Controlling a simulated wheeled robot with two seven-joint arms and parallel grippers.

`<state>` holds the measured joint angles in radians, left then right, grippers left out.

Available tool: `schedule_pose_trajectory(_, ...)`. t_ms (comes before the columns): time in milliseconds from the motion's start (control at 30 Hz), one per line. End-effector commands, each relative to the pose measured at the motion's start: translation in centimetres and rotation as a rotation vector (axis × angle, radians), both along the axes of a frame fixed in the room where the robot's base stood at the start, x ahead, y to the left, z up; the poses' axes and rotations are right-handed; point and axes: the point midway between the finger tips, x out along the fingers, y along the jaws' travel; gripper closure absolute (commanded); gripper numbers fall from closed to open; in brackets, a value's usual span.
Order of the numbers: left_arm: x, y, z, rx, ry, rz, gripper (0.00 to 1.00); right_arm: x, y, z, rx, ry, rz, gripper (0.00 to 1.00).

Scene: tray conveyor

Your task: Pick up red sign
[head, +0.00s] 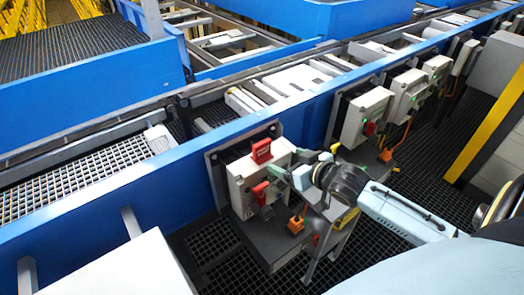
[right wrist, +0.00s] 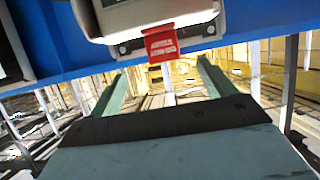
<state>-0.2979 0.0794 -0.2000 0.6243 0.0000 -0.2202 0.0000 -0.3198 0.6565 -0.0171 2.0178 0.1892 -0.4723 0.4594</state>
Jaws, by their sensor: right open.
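The red sign (head: 261,151) with pale lettering stands at the top of a grey-white control box (head: 240,180) on the blue conveyor side. In the right wrist view the red sign (right wrist: 161,43) appears upside down, at the edge of the box and between the lines of my two fingers. My right gripper (head: 298,165) is open, with green fingers, just right of the box. In the right wrist view the open gripper (right wrist: 160,72) has nothing between its fingers. The sign looks apart from both fingers. My left gripper is not in view.
A red switch (head: 262,193) is on the box front below the sign. An orange device (head: 296,224) sits lower right. More control boxes (head: 368,115) line the blue rail (head: 305,90) to the right. A yellow post (head: 485,130) stands at right. Dark grating (head: 215,245) covers the floor.

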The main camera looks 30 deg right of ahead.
Motion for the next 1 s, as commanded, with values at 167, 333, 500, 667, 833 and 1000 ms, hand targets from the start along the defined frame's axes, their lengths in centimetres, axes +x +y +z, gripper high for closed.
schedule_pose_trajectory(167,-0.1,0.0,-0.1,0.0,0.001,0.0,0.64,2.3,0.2,-0.6,0.002,-0.007,0.001,0.18)
schedule_pose_trajectory(333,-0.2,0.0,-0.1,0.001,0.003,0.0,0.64,4.9,0.4,-1.7,0.003,-0.005,0.0,0.18)
schedule_pose_trajectory(500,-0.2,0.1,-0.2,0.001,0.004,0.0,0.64,6.8,0.6,-2.6,0.002,-0.005,0.001,0.18)
schedule_pose_trajectory(667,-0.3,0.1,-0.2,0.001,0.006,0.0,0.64,7.4,0.7,-2.9,0.002,-0.003,0.001,0.18)
schedule_pose_trajectory(833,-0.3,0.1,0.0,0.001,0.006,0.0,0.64,8.8,0.9,-3.6,0.001,-0.005,0.001,0.18)
schedule_pose_trajectory(1000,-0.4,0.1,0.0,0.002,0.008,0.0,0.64,10.8,1.2,-4.6,0.002,-0.004,0.001,0.18)
